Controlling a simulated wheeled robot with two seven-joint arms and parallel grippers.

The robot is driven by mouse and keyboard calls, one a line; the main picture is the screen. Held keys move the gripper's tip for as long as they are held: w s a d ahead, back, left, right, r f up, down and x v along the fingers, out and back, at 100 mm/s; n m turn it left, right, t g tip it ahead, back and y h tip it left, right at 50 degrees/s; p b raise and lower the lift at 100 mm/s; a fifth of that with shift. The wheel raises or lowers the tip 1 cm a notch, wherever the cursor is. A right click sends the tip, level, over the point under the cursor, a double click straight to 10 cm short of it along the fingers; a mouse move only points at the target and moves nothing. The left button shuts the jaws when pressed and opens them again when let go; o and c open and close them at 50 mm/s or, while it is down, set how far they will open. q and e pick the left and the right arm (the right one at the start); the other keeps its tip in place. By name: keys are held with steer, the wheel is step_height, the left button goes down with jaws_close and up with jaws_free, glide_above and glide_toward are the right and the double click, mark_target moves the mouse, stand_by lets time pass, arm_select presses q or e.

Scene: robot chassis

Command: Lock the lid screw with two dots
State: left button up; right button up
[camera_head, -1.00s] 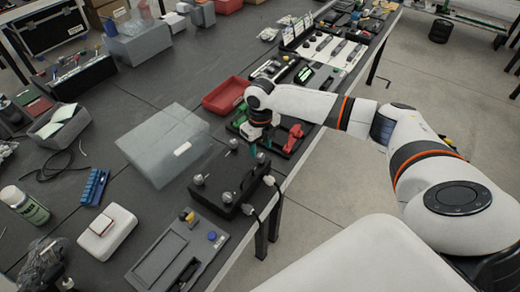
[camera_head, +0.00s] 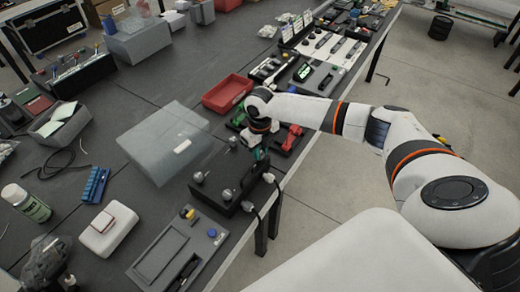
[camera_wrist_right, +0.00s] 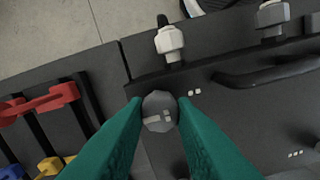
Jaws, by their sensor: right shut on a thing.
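A black box with a lid (camera_head: 243,178) lies near the table's front edge, with a dark handle and several round grey screw knobs on top. My right gripper (camera_head: 256,156) is over its far corner. In the right wrist view, its green fingers (camera_wrist_right: 160,122) are shut on a dark grey screw knob (camera_wrist_right: 159,101), with light marks on its top. My left gripper is not in view.
A grey translucent bin (camera_head: 160,150) stands left of the box. A red tray (camera_head: 227,94) and a panel with red and green parts (camera_head: 291,138) lie beyond it. A grey panel (camera_head: 165,250) lies nearer. White-and-black connectors (camera_wrist_right: 168,42) stick out at the box's edge.

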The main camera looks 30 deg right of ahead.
steer(key=m+p, duration=0.2)
steer(key=m, duration=0.1)
steer(key=shift+r+m+p, duration=0.15)
steer(key=shift+m+p, duration=0.15)
steer(key=shift+p, duration=0.05)
steer(key=m+p, duration=0.2)
steer(key=m, duration=0.2)
steer(key=shift+m, duration=0.3)
steer(key=m+p, duration=0.3)
steer(key=m, duration=0.2)
steer(key=shift+m+p, duration=0.85)
steer(key=shift+m, duration=1.55)
steer(key=shift+d, duration=0.1)
steer(key=o, duration=1)
